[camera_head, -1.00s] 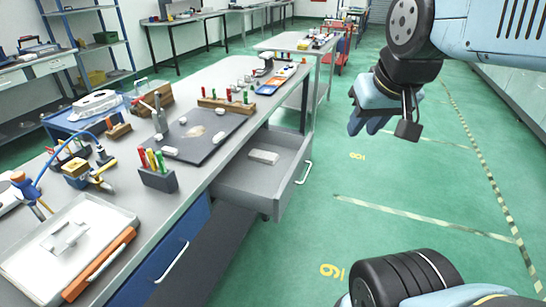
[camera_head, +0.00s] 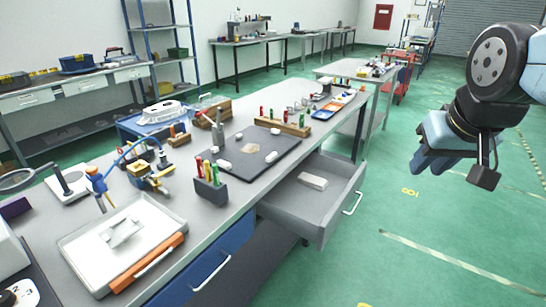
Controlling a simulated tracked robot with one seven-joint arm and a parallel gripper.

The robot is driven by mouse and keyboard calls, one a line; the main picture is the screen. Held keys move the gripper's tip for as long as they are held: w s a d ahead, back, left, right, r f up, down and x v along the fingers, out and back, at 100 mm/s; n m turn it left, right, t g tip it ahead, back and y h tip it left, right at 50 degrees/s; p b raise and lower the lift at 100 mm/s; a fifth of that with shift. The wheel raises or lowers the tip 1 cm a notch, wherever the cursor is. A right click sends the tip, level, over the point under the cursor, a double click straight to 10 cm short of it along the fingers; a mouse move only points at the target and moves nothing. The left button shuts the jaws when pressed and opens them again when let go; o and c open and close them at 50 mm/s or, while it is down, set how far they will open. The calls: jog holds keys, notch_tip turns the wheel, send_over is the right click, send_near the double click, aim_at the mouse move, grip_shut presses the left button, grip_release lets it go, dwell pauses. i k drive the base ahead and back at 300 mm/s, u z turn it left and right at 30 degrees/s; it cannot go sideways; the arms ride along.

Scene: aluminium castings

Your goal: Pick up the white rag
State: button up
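A small pale folded piece (camera_head: 312,181), which looks like a white rag, lies flat in the open grey drawer (camera_head: 287,209) under the workbench. Another whitish, rumpled piece (camera_head: 124,232) lies in the white tray (camera_head: 82,259) at the bench's near left; I cannot tell whether it is cloth. My gripper (camera_head: 428,165) is at the right, over the green floor, well apart from the drawer and both pale pieces. Its blue fingers point down and to the left. Nothing shows in it, and the gap between the fingers is not clear.
The bench top (camera_head: 228,226) holds a dark mat (camera_head: 262,166), a tool block (camera_head: 211,190), an orange-handled tool (camera_head: 150,263) and several castings. The drawer juts into the aisle, its handle (camera_head: 353,204) facing right. The green floor (camera_head: 400,228) right of it is clear.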

aim_at(316, 183)
jog(key=z, duration=0.15)
jog(key=k, duration=0.35)
jog(key=u, duration=0.55)
jog(key=i, duration=1.45)
jog(key=z, duration=0.65)
